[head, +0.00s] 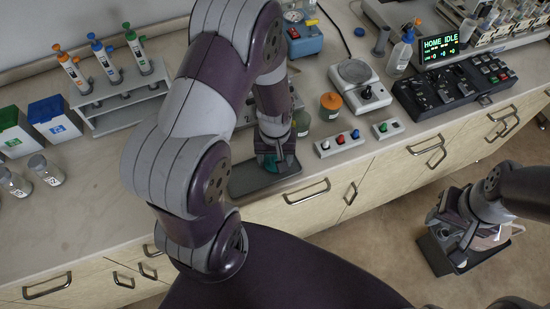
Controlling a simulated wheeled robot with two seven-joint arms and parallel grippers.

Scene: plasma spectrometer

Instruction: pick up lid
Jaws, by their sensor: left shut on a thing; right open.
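My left gripper (277,160) points down over a dark tray (247,184) near the counter's front edge. It is shut on a small teal thing (264,161), which may be the lid; the fingers and wrist hide most of it. I cannot tell whether the teal thing touches the tray. An orange-lidded jar (330,103) and a greenish jar (301,121) stand right of my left gripper. My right gripper (470,256) is open, in front of the cabinets and away from the counter top.
A control console (455,82) is further right.

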